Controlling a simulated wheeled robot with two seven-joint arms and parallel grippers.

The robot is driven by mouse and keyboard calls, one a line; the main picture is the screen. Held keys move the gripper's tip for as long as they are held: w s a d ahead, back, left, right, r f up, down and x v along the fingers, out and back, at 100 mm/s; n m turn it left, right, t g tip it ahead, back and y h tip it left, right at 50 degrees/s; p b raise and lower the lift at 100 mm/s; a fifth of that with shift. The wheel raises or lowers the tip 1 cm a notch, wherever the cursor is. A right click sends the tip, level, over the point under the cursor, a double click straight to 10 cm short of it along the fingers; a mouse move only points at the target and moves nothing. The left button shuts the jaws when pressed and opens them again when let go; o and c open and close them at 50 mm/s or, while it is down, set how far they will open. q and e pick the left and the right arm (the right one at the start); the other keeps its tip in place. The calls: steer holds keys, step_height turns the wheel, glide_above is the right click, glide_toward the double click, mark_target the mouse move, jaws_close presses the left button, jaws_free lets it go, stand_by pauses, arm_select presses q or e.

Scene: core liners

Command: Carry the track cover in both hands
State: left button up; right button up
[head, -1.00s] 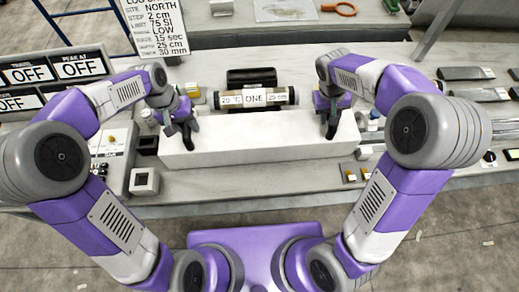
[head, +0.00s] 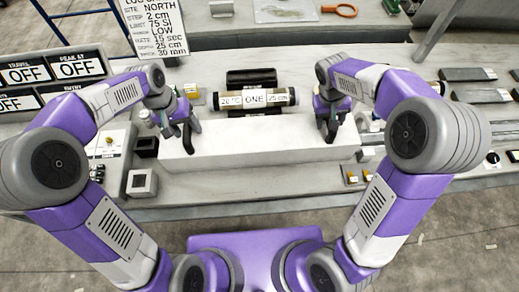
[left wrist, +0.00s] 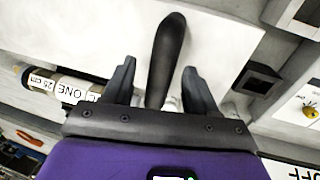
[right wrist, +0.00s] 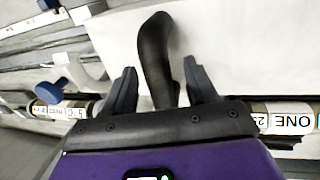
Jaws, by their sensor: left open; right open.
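The track cover (head: 255,145) is a long pale box-like piece at the front middle of the bench, with a dark upright handle near each end. My left gripper (head: 184,122) is open at the left handle. In the left wrist view, that handle (left wrist: 167,50) stands between the open fingers (left wrist: 158,68). My right gripper (head: 329,108) is open at the right handle. In the right wrist view, that handle (right wrist: 153,48) stands between the open fingers (right wrist: 159,68). I cannot tell whether any finger touches a handle. The grippers partly hide both handles in the head view.
A core tube labelled ONE (head: 256,98) lies just behind the cover, with a black block (head: 251,77) behind it. A dark square holder (head: 142,183) stands left of the cover. OFF signs (head: 76,67) stand far left.

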steer(key=shift+r, duration=0.1)
arm_select(q)
step_height(320, 180, up, 11)
steer(key=a, duration=0.2)
arm_select(e)
step_height(320, 180, up, 12)
steer(key=a, duration=0.2)
steer(key=shift+a+f, duration=0.2)
arm_select(q)
steer(key=shift+f, duration=0.1)
